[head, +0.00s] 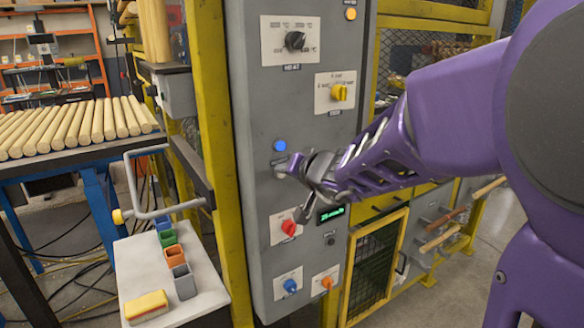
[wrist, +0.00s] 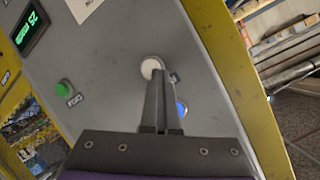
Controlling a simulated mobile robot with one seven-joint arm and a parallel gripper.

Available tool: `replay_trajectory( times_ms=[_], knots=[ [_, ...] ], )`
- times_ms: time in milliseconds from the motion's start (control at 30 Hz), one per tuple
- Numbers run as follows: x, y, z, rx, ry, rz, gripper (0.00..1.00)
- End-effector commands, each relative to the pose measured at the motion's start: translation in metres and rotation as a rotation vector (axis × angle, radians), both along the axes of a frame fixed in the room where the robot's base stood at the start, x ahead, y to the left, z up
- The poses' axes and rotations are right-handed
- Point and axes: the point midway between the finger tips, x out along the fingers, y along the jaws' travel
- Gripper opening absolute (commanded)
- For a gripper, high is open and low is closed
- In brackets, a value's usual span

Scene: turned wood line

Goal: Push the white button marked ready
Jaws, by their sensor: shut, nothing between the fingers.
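The white button (wrist: 151,66) is a round, pale cap on the grey panel (wrist: 120,50) in the wrist view. My gripper (wrist: 165,76) is shut and empty, its fingertips pointing at the panel. The tips overlap the lower right edge of the white button in the wrist view; I cannot tell whether they touch it. In the head view, my gripper (head: 279,166) is at the panel face, just below a lit blue light (head: 280,146). The white button is hidden behind the gripper there. Its marking is not readable.
The panel also carries a black knob (head: 295,41), a yellow knob (head: 339,92), a red knob (head: 289,228), a green display (head: 331,213) and, in the wrist view, a green button (wrist: 64,88). A yellow post (head: 215,150) stands left of the panel.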

Motion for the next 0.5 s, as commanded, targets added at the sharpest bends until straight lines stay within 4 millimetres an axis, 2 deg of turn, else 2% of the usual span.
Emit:
replay_trajectory(
  times_ms=[33, 300, 500],
  knots=[
    [-0.006, -0.015, -0.227, -0.226, 0.363, -0.034, 0.0],
    [-0.006, -0.018, -0.227, -0.227, 0.364, -0.038, 0.0],
    [-0.021, -0.027, -0.228, -0.228, 0.364, -0.036, 0.0]
  ],
)
